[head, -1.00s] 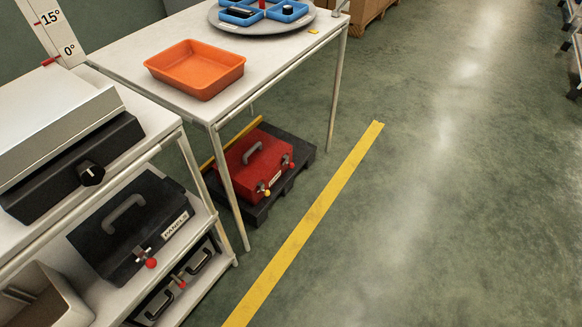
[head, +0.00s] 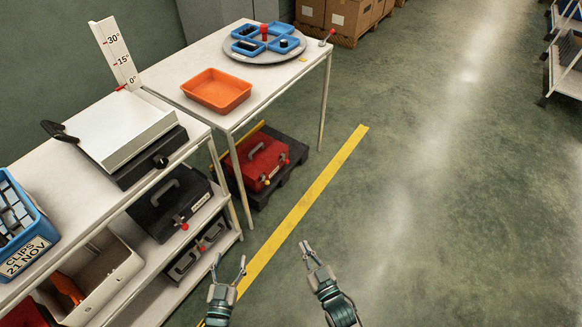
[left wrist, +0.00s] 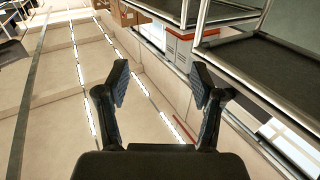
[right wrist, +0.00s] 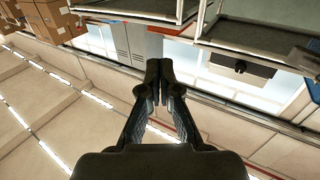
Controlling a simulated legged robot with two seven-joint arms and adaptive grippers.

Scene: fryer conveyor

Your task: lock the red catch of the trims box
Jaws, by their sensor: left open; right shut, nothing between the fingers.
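No label readable now names the trims box, so I cannot tell which box it is. A red box (head: 256,164) with a grey handle sits on a dark pallet under the far table; a red-knobbed catch (head: 285,161) and a yellow-knobbed catch (head: 265,180) show on its front. A black case (head: 160,213) with a red-knobbed catch (head: 184,226) stands on the shelf. A lower black case (head: 188,262) also has a red knob. My left gripper (head: 229,268) is open and empty. My right gripper (head: 310,254) is shut and empty. Both are apart from the boxes.
An orange tray (head: 218,108) and a grey turntable (head: 290,56) with blue bins are on the far table. A press-like device (head: 120,150), a blue clips bin (head: 35,250) and a beige bin (head: 125,268) are at left.

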